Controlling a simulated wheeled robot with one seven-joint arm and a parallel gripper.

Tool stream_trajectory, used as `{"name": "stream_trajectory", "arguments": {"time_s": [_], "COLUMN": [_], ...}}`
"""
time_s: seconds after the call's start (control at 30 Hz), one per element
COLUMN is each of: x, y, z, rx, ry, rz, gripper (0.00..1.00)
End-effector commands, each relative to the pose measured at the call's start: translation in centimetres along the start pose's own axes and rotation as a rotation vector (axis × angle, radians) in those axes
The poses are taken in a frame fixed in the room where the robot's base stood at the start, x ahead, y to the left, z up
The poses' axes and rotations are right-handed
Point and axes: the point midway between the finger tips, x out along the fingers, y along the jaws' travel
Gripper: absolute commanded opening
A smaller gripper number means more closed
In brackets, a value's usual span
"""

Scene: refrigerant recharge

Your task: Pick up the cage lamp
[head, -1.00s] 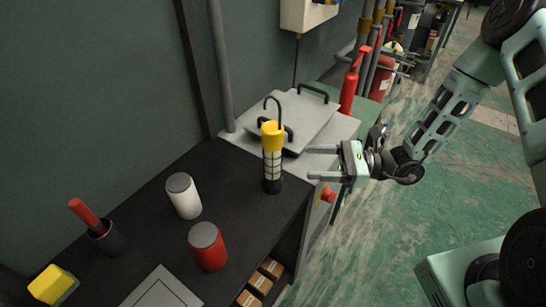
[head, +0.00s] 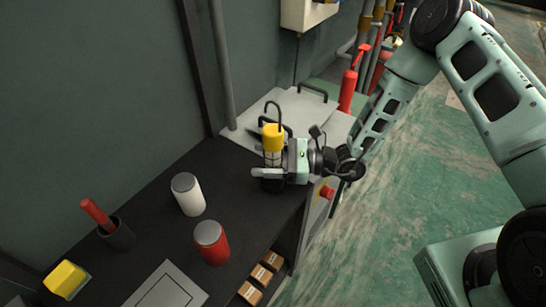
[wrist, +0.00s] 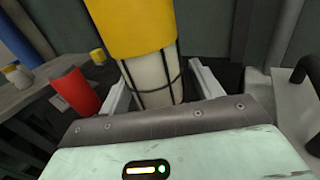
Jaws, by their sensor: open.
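The cage lamp (head: 271,138) stands upright on the black bench top, with a yellow top, a black hook above, a pale caged body and a dark base. My gripper (head: 262,161) is at the lamp's caged body, coming from the right, with one finger in front of it. In the wrist view the lamp's yellow part and cage (wrist: 150,75) stand between my two open fingers (wrist: 158,85), one to each side. The far finger is mostly hidden by the lamp in the head view.
On the black bench (head: 155,207) are a white can (head: 188,196), a red can (head: 211,244), a red-handled item in a dark cup (head: 115,232), a yellow block (head: 67,280) and a grey plate (head: 168,289). A grey lidded unit (head: 300,112) stands behind the lamp.

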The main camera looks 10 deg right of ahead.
Motion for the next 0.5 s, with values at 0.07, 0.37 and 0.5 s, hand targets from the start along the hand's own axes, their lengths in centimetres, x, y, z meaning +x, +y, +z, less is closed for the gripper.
{"name": "stream_trajectory", "arguments": {"time_s": [0.07,0.37,0.5], "x": [0.05,0.00,0.01], "y": [0.00,-0.01,-0.02], "z": [-0.04,-0.03,0.03], "rx": [0.000,0.000,-0.001], "ry": [0.000,0.000,-0.001], "rz": [0.000,0.000,0.000], "gripper": [0.65,0.15,0.07]}}
